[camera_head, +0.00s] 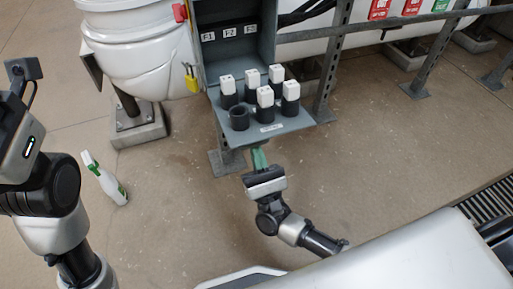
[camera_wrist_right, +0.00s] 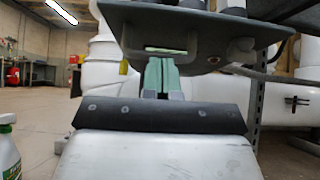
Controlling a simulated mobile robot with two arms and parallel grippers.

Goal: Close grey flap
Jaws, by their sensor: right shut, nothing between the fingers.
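The grey flap (camera_head: 299,120) hangs open at the front of a grey box (camera_head: 232,60), roughly level. It carries several black sockets, most with white-topped plugs in them; the front left socket (camera_head: 239,119) is without a white top. My right gripper (camera_head: 259,157) is shut and empty, its green fingertips at the flap's front edge, just below it. In the right wrist view the closed fingers (camera_wrist_right: 161,75) point up at the underside of the flap (camera_wrist_right: 215,35); I cannot tell whether they touch it.
A yellow padlock (camera_head: 192,80) hangs at the box's left side. A white pipe (camera_head: 145,45) stands left of it, and a metal post (camera_head: 333,60) stands to its right. A white-and-green bottle (camera_head: 104,180) is on the floor.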

